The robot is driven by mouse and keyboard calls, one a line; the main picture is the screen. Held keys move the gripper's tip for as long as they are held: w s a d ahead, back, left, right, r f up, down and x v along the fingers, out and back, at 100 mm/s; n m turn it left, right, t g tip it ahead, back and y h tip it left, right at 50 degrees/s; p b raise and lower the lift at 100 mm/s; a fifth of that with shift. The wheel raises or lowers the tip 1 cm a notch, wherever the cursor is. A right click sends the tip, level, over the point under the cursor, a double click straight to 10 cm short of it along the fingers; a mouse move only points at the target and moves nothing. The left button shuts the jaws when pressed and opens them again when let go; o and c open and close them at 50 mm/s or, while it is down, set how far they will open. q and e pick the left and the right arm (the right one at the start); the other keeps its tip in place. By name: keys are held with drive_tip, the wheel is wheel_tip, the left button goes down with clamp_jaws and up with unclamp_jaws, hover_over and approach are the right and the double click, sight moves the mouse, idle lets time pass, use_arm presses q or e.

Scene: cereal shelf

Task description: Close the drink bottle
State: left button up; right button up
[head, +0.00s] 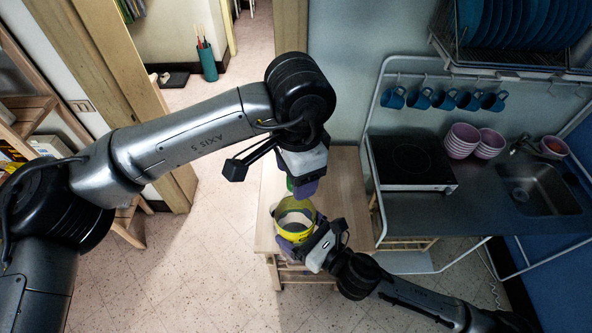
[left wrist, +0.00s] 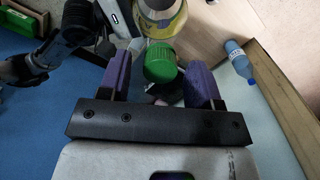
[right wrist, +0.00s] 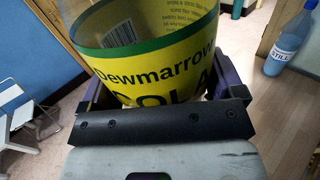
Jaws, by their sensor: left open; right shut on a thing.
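The drink bottle (head: 294,218) is clear with a yellow and green label, over a pale wooden table. The right wrist view shows its label (right wrist: 155,72) reading "Dewmarrow COLA". My right gripper (head: 316,243) is shut on the bottle's body, one finger on each side. A green cap (left wrist: 160,62) is between the open purple fingers of my left gripper (left wrist: 159,75), with gaps on both sides. In the head view my left gripper (head: 304,188) points down just above the bottle, and a sliver of the cap shows. Whether the cap sits on the bottle's neck cannot be told.
A blue water bottle (right wrist: 288,42) stands apart at the right. The wooden table (head: 346,190) is otherwise mostly clear. A counter with a hob (head: 411,160), bowls (head: 462,140) and a sink (head: 538,190) lies to the right. Blue mugs (head: 443,99) hang behind.

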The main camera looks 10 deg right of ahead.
use_arm(q)
drive_tip(key=shift+r, duration=0.1)
drive_tip(key=shift+r, duration=2.2)
drive_tip(key=shift+c, duration=0.2)
